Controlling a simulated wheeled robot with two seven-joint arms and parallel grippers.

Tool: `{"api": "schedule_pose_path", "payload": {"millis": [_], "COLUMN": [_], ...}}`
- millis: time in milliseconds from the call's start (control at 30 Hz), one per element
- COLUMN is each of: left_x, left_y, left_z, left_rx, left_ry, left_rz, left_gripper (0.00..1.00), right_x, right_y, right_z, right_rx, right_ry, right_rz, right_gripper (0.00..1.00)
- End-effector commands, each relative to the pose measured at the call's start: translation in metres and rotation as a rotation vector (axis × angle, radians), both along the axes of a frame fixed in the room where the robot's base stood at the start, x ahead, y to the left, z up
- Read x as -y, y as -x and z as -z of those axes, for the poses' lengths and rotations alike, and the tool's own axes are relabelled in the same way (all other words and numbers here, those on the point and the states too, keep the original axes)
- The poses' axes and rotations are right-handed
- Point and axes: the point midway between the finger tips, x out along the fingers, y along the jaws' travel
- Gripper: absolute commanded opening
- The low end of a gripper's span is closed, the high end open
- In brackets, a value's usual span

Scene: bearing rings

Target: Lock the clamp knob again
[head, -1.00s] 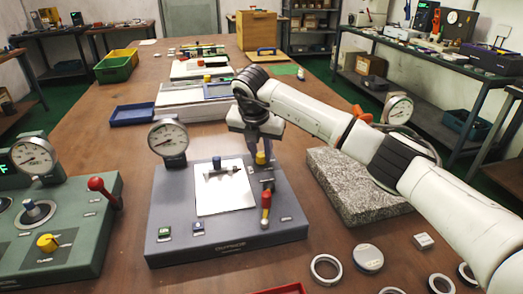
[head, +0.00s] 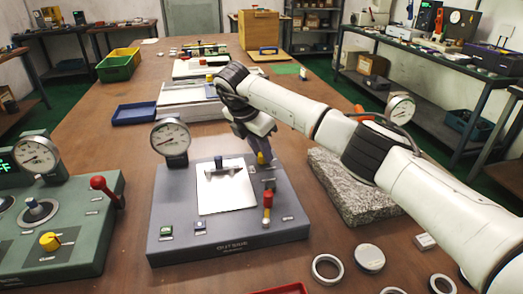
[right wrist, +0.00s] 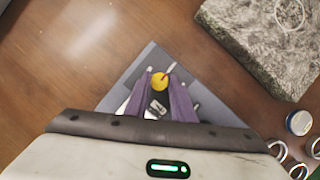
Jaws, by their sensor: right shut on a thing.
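The grey fixture (head: 228,239) stands on the table in the head view, with a white plate (head: 226,199) and a small dark bar on top. Its yellow clamp knob (head: 261,158) is at the back right corner. My right gripper (head: 262,152) is tilted over the knob with its fingers around it. In the right wrist view the yellow knob (right wrist: 159,82) sits between the purple fingertips, which are shut on it; a thin red-and-white mark shows beside it. Whether the knob is locked cannot be told. My left gripper is not in view.
A dial gauge (head: 171,139) rises at the fixture's back left, and a red-handled lever (head: 267,201) stands at its right. A granite block (head: 352,190) lies to the right. Metal rings (head: 327,268) lie in front. A green device (head: 62,222) with another yellow knob stands left.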

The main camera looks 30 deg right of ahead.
Motion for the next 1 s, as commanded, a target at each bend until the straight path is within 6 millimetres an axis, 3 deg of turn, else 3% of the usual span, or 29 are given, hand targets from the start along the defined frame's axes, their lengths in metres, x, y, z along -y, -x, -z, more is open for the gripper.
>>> {"api": "schedule_pose_path", "payload": {"millis": [267, 300, 400, 767, 1000], "left_x": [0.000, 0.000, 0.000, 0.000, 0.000], "left_y": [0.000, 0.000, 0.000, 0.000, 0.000], "left_z": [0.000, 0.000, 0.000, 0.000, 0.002], "left_rx": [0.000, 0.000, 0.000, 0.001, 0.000], "left_ry": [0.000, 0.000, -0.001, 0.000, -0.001], "left_rz": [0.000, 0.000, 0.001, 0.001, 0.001], "left_gripper": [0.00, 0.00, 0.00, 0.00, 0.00], "right_x": [0.000, 0.000, 0.000, -0.002, -0.018], "right_y": [-0.001, -0.001, -0.001, 0.000, 0.006], "right_z": [-0.001, -0.001, -0.001, -0.006, -0.046], "right_rx": [0.004, 0.004, 0.002, 0.003, 0.005], "right_ry": [-0.001, -0.001, -0.001, -0.002, -0.002], "right_rz": [0.002, 0.002, 0.001, 0.000, -0.002], "right_gripper": [0.00, 0.29, 0.41, 0.41, 0.41]}}
